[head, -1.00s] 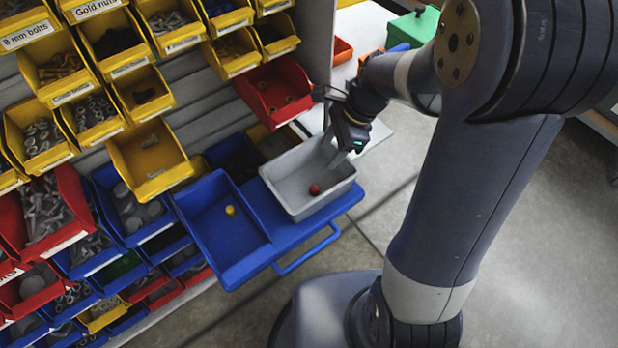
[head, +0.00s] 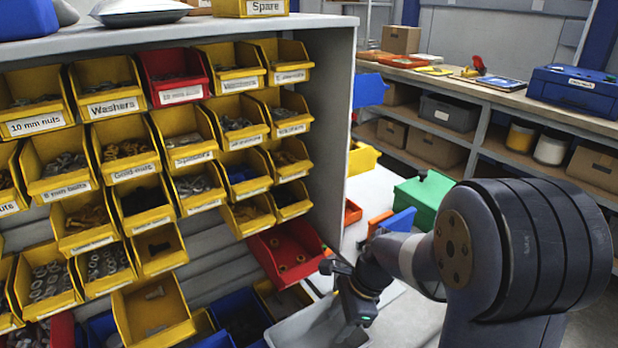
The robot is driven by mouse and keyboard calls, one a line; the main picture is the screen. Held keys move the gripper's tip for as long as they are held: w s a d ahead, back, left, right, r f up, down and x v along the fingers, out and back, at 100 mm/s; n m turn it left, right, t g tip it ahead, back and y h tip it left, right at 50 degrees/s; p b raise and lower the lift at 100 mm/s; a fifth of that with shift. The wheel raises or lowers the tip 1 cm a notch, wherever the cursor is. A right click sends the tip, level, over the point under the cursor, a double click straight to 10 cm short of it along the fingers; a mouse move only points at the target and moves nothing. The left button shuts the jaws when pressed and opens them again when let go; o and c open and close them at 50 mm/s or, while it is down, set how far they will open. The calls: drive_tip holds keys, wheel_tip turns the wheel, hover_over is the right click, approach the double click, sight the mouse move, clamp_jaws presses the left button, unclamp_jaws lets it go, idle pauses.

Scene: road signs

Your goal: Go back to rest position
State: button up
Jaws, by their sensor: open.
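My gripper (head: 358,322) is at the lower middle of the head view, at the end of my arm. It hangs over the grey bin (head: 298,330), which is cut off by the bottom edge of the view. The jaws are open, with nothing seen between them. The inside of the grey bin is mostly out of view now.
A rack of labelled yellow bins (head: 118,153) fills the left side. A tilted red bin (head: 287,252) is close behind my gripper. A green box (head: 424,196) stands on the white surface (head: 372,192). A workbench (head: 500,93) runs along the back right.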

drive_tip(key=b+x, duration=0.1)
drive_tip(key=x, duration=0.4)
drive_tip(key=shift+f, duration=0.4)
drive_tip(key=shift+r+p, duration=2.15)
drive_tip(key=shift+r, duration=0.25)
drive_tip(key=shift+f, duration=0.1)
